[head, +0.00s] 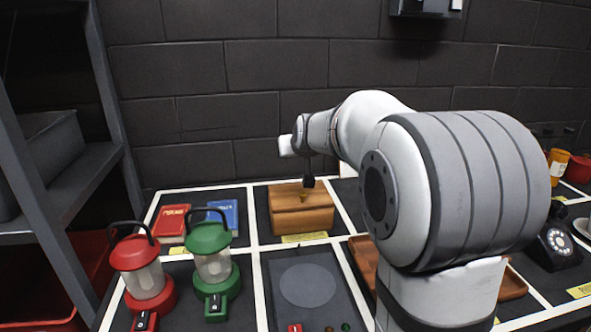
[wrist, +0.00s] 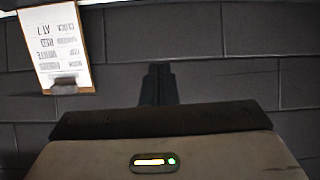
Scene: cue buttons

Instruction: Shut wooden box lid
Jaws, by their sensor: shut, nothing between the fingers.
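The wooden box (head: 302,218) stands in a marked cell of the dark table in the head view, left of my arm. Its lid (head: 285,194) appears to lie down over the box, and I see no clear gap at this size. A small brass-coloured piece shows near its middle. My gripper (head: 308,183) points down at the lid's back part, shut and empty. I cannot tell whether the fingertips touch the lid. In the wrist view the closed dark fingers (wrist: 159,72) show against the wall, and the box is not in view.
A red lantern (head: 140,268) and a green lantern (head: 212,264) stand front left, with red (head: 172,221) and blue (head: 222,213) books behind them. A panel with a grey disc (head: 307,285) lies in front. A black telephone (head: 556,245) is right. A clipboard (wrist: 57,45) hangs on the wall.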

